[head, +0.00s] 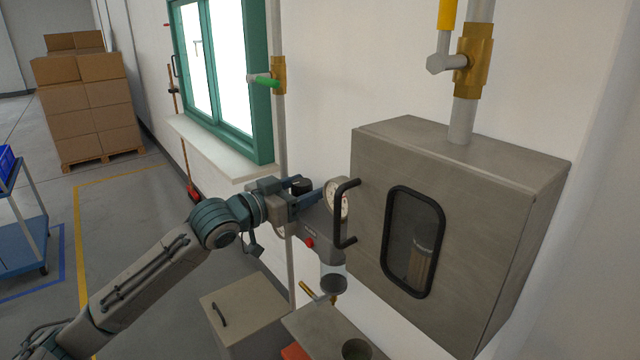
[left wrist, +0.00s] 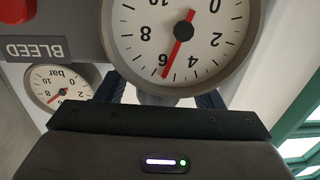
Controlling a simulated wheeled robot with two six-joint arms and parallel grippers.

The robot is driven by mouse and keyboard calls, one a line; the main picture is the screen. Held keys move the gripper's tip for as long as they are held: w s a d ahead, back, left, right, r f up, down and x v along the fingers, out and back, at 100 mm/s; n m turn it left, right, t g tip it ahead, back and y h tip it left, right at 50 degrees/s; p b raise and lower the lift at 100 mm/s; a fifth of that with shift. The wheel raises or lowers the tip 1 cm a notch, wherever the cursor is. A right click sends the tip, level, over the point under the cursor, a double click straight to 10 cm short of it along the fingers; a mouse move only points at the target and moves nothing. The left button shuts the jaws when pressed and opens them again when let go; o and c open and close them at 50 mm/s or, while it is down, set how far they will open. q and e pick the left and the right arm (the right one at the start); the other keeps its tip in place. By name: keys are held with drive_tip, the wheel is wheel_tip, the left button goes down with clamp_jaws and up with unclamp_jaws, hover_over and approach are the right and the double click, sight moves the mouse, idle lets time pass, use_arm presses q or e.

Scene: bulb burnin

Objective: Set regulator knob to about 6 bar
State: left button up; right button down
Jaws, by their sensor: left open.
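The pressure unit (head: 322,232) is on the wall left of the metal cabinet. My left gripper (head: 316,199) is open at its upper part, beside the large round gauge (head: 340,200). In the left wrist view, which is upside down, the large gauge (left wrist: 203,52) has its red needle pointing at about 6. A smaller gauge (left wrist: 60,88) marked "bar" has its red needle near 6 too. My gripper's two fingers (left wrist: 160,96) show only in part behind its dark body.
A grey cabinet (head: 450,180) with a black handle (head: 343,212) stands close on the right. A red bleed button (left wrist: 16,10) is beside the gauges. A grey box (head: 245,305) stands below.

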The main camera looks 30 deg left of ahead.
use_arm(q)
drive_tip(key=shift+w+d, duration=0.1)
drive_tip(key=shift+w, duration=0.15)
drive_tip(key=shift+s+r, duration=0.15)
drive_tip(key=shift+s, duration=0.2)
drive_tip(key=shift+c, duration=0.4)
drive_tip(key=shift+s, duration=0.1)
drive_tip(key=c, duration=0.9)
use_arm(e)
drive_tip(key=shift+f, duration=0.1)
